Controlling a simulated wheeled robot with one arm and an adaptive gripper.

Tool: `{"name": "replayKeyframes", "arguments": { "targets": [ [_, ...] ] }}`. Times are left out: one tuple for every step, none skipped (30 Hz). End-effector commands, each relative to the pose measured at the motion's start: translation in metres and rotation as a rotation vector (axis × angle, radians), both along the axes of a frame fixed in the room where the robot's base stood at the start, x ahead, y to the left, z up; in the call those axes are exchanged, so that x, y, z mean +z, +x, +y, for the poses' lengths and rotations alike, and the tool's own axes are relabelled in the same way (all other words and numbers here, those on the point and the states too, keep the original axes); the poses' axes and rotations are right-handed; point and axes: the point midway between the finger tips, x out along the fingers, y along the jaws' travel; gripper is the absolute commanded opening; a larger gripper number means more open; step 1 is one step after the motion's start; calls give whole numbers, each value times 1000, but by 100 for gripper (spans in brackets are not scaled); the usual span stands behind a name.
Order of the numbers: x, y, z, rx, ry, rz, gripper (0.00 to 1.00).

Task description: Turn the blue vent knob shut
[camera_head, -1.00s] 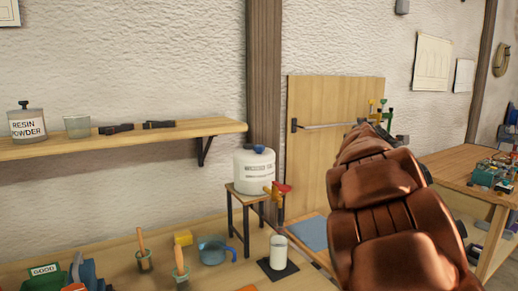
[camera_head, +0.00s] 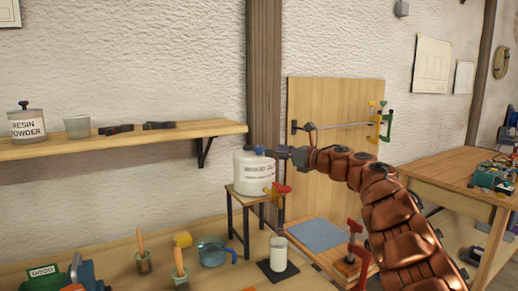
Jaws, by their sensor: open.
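The blue vent knob (camera_head: 260,150) sits on top of a white jug (camera_head: 252,172) with printed lettering. The jug stands on a small wooden stand, and a tap with a red handle (camera_head: 281,189) is at its lower right. My gripper (camera_head: 281,152) is at the right of the knob, at about the knob's height, with its fingers pointing left towards it. It is open and holds nothing that I can see. The fingertips are small here, and I cannot tell whether they touch the knob.
A white cup (camera_head: 278,254) stands on a dark mat below the tap. A blue jug (camera_head: 213,251) and brushes in pots are to its left. A wall shelf (camera_head: 120,138) is at the left. Clamps hang on the wooden panel (camera_head: 335,105) behind my arm.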

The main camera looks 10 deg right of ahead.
Motion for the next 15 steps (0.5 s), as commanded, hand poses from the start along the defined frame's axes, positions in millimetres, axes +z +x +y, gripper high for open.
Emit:
{"name": "replayKeyframes", "arguments": {
  "targets": [
    [1,2,2,3,0,0,63],
    [1,3,4,3,0,0,63],
    [2,5,6,4,1,0,63],
    [2,7,8,4,3,0,63],
    [2,9,9,5,3,0,63],
    [2,12,12,5,4,0,63],
    [3,14,13,5,4,0,63],
    [3,16,15,5,4,0,63],
    [3,19,18,4,4,0,63],
    [3,21,20,3,4,0,63],
    [3,24,22,2,4,2,63],
    [3,27,23,1,5,2,63],
    [3,29,25,1,6,2,63],
    [3,31,27,2,6,2,63],
    [3,34,30,3,7,2,63]
  ]
}}
